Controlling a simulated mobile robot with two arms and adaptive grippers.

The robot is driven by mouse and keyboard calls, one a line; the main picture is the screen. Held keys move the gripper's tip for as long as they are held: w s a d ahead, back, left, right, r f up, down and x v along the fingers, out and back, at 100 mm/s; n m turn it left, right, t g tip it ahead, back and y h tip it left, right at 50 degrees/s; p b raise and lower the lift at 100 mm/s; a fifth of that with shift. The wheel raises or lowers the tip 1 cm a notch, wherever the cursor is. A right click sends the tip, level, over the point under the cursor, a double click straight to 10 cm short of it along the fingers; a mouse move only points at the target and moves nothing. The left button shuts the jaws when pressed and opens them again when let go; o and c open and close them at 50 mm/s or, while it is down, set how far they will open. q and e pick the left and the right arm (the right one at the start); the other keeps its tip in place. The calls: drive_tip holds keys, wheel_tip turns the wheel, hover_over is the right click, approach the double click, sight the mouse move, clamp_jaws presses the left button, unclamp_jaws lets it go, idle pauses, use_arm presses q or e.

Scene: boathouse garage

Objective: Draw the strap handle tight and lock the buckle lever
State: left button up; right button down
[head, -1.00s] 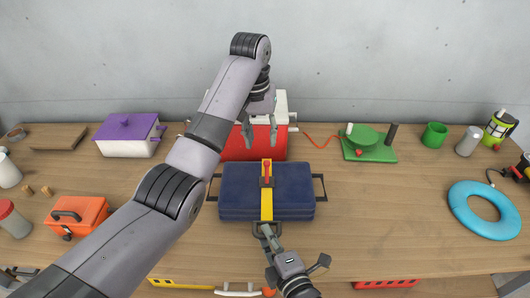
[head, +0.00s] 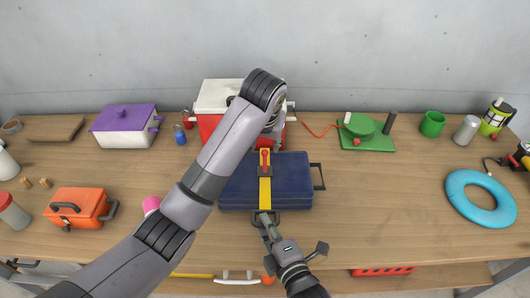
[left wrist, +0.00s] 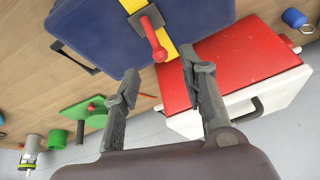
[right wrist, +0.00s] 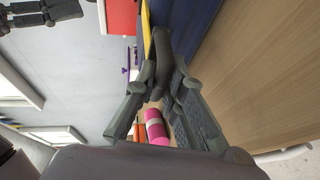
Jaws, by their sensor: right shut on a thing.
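A dark blue case (head: 295,180) lies on the bench with a yellow strap (head: 265,195) running over its middle. The buckle's red lever (head: 265,158) stands at the case's far side; its red knob also shows in the left wrist view (left wrist: 158,53). The dark strap handle (head: 257,218) is at the case's front edge. My right gripper (head: 265,222) is shut on this handle. My left gripper (left wrist: 160,82) is open and empty, just beyond the lever with its fingers pointing toward it; in the head view my left arm partly hides it.
A red and white cooler (head: 215,97) stands close behind the case. The bench right of the case is clear.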

sight(265, 152)
use_arm(q)
drive_tip(key=x, duration=0.7)
drive_tip(key=shift+w+f, duration=0.1)
drive_tip(key=shift+c, duration=0.5)
clamp_jaws()
